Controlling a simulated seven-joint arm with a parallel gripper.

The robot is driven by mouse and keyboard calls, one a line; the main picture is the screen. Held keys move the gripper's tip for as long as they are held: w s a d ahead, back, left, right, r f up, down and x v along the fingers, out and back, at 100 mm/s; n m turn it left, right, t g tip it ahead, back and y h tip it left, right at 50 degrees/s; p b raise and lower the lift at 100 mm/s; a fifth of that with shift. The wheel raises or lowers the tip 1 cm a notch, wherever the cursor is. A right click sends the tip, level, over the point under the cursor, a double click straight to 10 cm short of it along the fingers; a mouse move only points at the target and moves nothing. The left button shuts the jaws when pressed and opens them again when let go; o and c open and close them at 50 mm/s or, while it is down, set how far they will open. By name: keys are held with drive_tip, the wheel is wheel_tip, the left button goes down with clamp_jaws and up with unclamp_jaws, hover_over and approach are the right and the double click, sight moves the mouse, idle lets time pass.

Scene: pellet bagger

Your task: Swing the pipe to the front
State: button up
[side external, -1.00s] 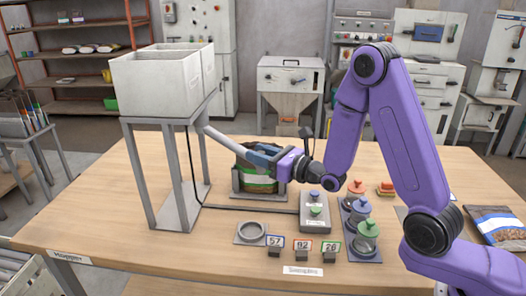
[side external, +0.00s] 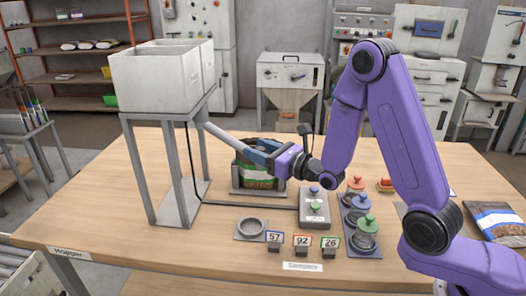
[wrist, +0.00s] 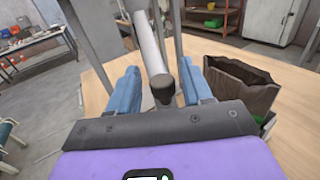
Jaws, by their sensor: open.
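The pipe (side external: 222,134) is a light grey tube that slopes down from the hopper (side external: 150,82) toward my gripper. It also shows in the wrist view (wrist: 147,45), with a dark round knob (wrist: 163,86) at its lower end. My gripper (side external: 255,151) is at this end, with its blue fingers open. In the wrist view, the fingers (wrist: 165,82) stand on either side of the pipe's end, with a visible gap on each side. In the side view the fingers hide the pipe's tip.
An open bag (side external: 257,178) stands in a grey holder just behind and below my gripper. A button box (side external: 314,207), lidded jars (side external: 361,218), a ring dish (side external: 251,228) and number cards (side external: 301,241) stand nearby. The table's front left is clear.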

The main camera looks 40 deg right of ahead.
drive_tip(key=shift+s, duration=0.1)
drive_tip(key=v, duration=0.7)
idle(1.0)
drive_tip(key=shift+s+d, duration=0.1)
